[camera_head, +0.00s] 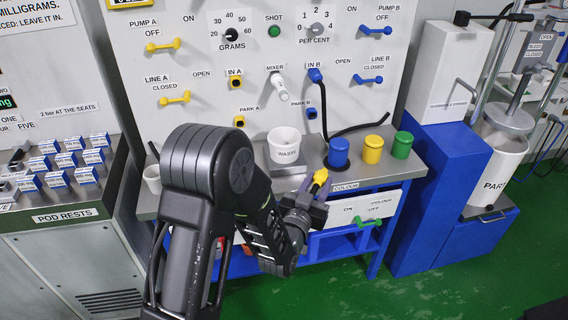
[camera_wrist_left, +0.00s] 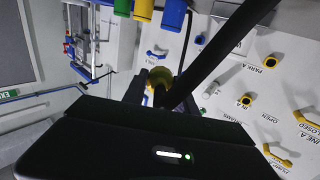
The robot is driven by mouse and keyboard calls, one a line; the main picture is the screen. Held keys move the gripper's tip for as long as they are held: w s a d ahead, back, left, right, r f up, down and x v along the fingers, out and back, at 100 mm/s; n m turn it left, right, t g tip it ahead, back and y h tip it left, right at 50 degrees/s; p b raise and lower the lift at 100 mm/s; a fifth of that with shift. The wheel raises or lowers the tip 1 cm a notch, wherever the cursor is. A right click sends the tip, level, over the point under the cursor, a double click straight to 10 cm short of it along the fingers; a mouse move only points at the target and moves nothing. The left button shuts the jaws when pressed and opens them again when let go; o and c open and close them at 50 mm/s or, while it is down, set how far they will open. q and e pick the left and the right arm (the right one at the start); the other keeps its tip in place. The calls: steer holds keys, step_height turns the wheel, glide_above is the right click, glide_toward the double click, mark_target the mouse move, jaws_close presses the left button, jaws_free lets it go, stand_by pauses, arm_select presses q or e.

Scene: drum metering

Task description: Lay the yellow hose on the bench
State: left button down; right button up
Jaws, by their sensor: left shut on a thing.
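My left gripper (camera_head: 312,190) is shut on the yellow hose (camera_head: 320,177) at its yellow end, in front of the bench (camera_head: 232,152) edge near the colour label. In the left wrist view the yellow end (camera_wrist_left: 160,77) sits at the fingers, and a thick black hose (camera_wrist_left: 215,65) crosses the view from beside it. The grey bench top runs below the panel. Part of it and most of the hose are hidden behind my left arm in the head view. My right gripper is not in view.
A white waste cup (camera_head: 285,147) and blue (camera_head: 338,152), yellow (camera_head: 372,150) and green (camera_head: 402,145) pots stand on the bench. A blue-ended hose (camera_head: 315,75) is in port IN B. Port IN A (camera_head: 236,83) is empty. Bare bench top shows between the white cups.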

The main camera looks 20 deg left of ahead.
arm_select(q)
steer(key=w+a+f+n+g+y+b, duration=0.1)
steer(key=a+n+y+b, duration=0.2)
steer(key=a, duration=1.2)
steer(key=w+a+f+n+g+y+b, duration=0.1)
steer(key=a+n+y+b, duration=0.3)
steer(key=a+b, duration=0.9)
steer(key=a+f+g+y, duration=0.1)
steer(key=a+y, duration=0.2)
steer(key=shift+a+f+g+b, duration=0.15)
steer(key=shift+f+g+b, duration=0.1)
steer(key=shift+g+b, duration=0.1)
steer(key=shift+f+b, duration=0.3)
steer(key=shift+f, duration=2.9)
steer(key=shift+f, duration=1.85)
